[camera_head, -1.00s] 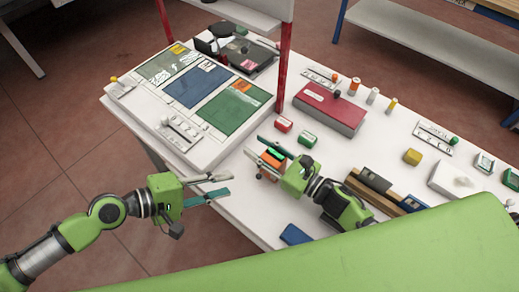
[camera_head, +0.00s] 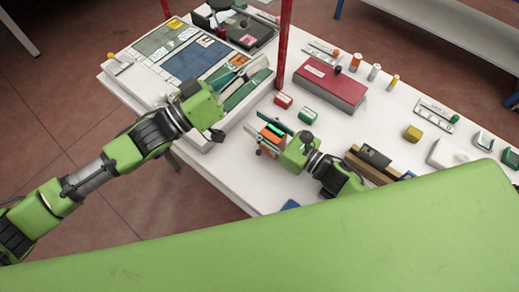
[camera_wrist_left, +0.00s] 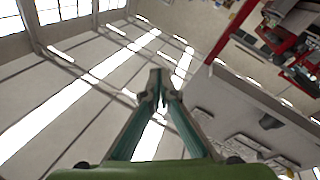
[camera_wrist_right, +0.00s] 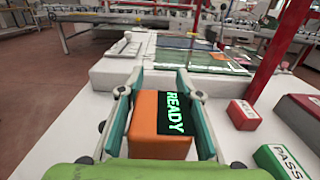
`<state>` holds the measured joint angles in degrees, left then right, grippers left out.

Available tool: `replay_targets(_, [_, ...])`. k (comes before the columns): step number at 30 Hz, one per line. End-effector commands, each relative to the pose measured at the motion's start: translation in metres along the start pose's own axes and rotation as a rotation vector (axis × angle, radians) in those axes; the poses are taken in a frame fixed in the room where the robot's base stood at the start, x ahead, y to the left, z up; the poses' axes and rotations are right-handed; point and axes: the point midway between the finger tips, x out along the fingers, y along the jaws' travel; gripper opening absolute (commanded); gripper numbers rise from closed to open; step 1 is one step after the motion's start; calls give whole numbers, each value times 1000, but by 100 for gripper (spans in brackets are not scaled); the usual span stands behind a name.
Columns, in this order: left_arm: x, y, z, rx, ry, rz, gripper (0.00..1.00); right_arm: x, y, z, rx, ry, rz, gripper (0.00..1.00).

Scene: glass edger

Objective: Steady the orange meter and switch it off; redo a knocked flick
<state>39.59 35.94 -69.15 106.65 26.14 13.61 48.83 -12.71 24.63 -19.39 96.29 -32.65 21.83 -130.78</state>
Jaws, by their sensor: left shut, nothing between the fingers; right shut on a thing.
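The orange meter (camera_head: 271,136) stands on the white table, and its dark screen shows green READY in the right wrist view (camera_wrist_right: 174,113). My right gripper (camera_wrist_right: 160,76) is shut on it, one finger along each side. In the head view my right gripper (camera_head: 254,121) comes in from the lower right. A small dark knob (camera_head: 259,153) shows beside the meter; I cannot tell whether it is its switch. My left gripper (camera_head: 254,66) is shut and empty, raised over the green panel, apart from the meter. The left wrist view shows its fingertips (camera_wrist_left: 160,78) together, without the meter.
Red (camera_head: 283,100) and green (camera_head: 310,115) blocks stand behind the meter. A dark red box (camera_head: 330,85) lies further back. A red post (camera_head: 285,45) rises near the left gripper. The raised board (camera_head: 130,85) with coloured panels is on the left.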

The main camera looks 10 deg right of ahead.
Motion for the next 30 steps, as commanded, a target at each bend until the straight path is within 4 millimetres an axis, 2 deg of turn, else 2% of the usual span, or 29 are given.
replay_targets(1, [12,20,-7,102,18,75,0,0,0,1,0,-2,0,5])
replay_targets(4, [26,60,-11,304,45,226,0,0,0,1,0,-2,0,5])
replay_targets(8, [35,113,-2,560,66,440,0,0,0,1,0,-2,0,5])
replay_targets(12, [32,161,27,824,67,688,0,0,0,1,0,-2,0,5])
replay_targets(16, [20,190,66,1058,41,933,0,0,0,1,0,-2,0,5])
replay_targets(20, [1,198,110,1279,-14,1188,0,0,0,1,0,-2,1,5])
replay_targets(23, [-17,189,142,1439,-80,1390,0,0,0,1,0,-2,1,5])
replay_targets(26, [-34,165,169,1589,-172,1593,0,0,0,1,0,-2,1,5])
replay_targets(30, [-53,114,190,1773,-347,1872,0,0,0,1,0,-2,1,5])
